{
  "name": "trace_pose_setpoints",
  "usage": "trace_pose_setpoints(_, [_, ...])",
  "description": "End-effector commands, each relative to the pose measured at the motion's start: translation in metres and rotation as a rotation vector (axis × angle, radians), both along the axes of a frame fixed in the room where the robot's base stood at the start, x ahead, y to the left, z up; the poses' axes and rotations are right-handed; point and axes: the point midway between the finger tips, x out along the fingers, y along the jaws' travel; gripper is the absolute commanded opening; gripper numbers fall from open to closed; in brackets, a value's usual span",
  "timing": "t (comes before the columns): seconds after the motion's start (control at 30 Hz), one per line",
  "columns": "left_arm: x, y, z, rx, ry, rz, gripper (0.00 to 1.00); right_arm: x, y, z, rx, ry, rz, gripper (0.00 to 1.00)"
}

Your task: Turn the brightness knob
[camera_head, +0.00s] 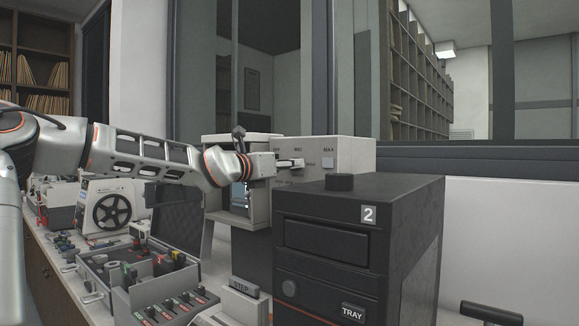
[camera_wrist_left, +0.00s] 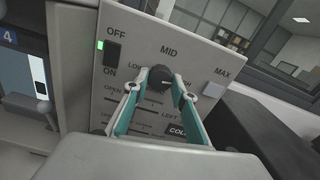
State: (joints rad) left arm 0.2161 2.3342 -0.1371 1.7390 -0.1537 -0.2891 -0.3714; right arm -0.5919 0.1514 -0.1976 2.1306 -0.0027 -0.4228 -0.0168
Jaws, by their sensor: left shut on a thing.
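The brightness knob (camera_wrist_left: 158,76) is a small dark round knob on a light grey panel (camera_wrist_left: 205,62) in the left wrist view. The panel carries OFF, MID and MAX along its top. My left gripper (camera_wrist_left: 160,84) has one teal finger on each side of the knob and is shut on it. In the head view my left gripper (camera_head: 291,163) reaches the panel face (camera_head: 345,153) from the left, and the knob is hidden behind the fingers. Some lettering around the knob is covered by the fingers. My right gripper is not in view.
A black machine marked 2 (camera_head: 415,235) stands close in front of the panel. A rocker switch (camera_wrist_left: 111,60) with a green light and a white button (camera_wrist_left: 212,89) flank the knob. A grey toolbox (camera_head: 110,277) and a reel machine (camera_head: 112,206) crowd the bench at left.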

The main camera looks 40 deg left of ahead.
Motion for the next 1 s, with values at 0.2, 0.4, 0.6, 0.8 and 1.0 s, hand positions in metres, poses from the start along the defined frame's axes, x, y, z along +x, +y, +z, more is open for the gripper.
trace_pose_setpoints(0.2, [0.0,0.0,0.0,0.002,-0.001,0.0,0.42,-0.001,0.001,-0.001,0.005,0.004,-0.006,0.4])
trace_pose_setpoints(0.4, [0.0,0.0,0.0,0.001,-0.001,0.0,0.42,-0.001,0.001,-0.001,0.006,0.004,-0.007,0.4])
trace_pose_setpoints(0.6, [-0.002,0.0,0.001,0.0,-0.001,0.0,0.42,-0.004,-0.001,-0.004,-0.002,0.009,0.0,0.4])
trace_pose_setpoints(0.8, [-0.021,-0.003,0.002,0.0,-0.003,-0.001,0.42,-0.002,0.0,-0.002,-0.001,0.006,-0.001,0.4])
trace_pose_setpoints(1.0, [-0.052,-0.006,0.002,0.0,-0.003,-0.001,0.42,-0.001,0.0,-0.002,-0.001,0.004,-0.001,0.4])
